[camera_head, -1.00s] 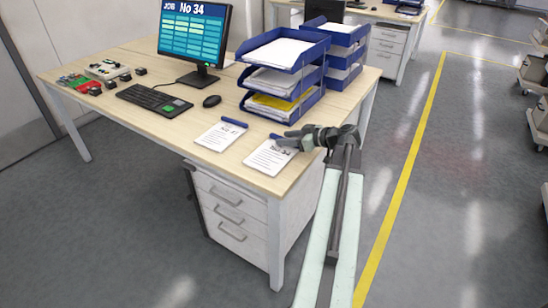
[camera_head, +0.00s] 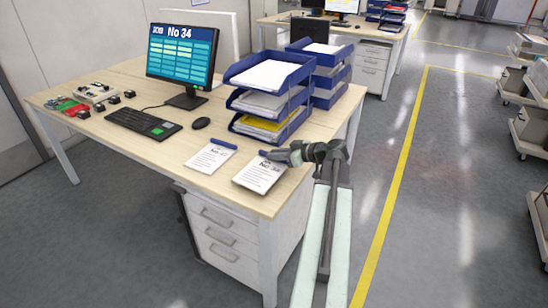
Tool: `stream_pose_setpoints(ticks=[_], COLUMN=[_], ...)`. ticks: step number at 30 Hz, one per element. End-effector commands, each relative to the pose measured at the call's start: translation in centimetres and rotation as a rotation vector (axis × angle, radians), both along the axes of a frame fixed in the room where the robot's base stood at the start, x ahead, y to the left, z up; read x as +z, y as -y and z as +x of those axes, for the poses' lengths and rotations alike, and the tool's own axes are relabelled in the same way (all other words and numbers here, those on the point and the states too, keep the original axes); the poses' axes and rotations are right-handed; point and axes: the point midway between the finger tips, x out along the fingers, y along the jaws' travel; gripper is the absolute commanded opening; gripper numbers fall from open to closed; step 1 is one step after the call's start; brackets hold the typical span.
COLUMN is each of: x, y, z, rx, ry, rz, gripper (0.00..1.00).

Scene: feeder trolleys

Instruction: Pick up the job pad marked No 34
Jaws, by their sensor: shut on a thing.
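The job pad marked No 34 (camera_head: 258,175) is a white pad with a blue top edge, near the front right corner of the desk. My gripper (camera_head: 272,156) reaches in from the right and is shut on its blue top edge. A dark line shows under the pad's near edge; I cannot tell surely whether it is clear of the desk. A second similar pad (camera_head: 208,159) lies to its left, its number too small to read surely. The monitor (camera_head: 182,55) shows "JOB No 34".
The wooden desk (camera_head: 150,153) has stacked blue trays (camera_head: 268,73) just behind the pad, plus a mouse (camera_head: 201,123) and keyboard (camera_head: 143,120). White drawers (camera_head: 225,235) stand below. The aisle with a yellow line (camera_head: 400,170) is free on the right; trolleys stand beyond it.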

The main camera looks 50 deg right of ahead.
Motion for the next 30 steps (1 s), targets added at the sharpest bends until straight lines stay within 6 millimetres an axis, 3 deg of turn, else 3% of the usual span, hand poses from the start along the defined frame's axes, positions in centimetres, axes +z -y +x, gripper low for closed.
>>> stream_pose_setpoints(ticks=[3,5,19,24,30], x=[2.5,1.8,2.8,3.0,3.0], y=[0.0,-1.3,-10.1,-11.5,-11.8], z=[0.0,1.0,9.1,10.5,10.8], rx=[0.000,0.003,0.003,0.000,-0.001], ry=[0.000,0.000,0.000,0.001,0.001], rz=[0.000,0.000,0.000,0.001,0.001], gripper=[0.00,0.00,0.00,0.00,0.00])
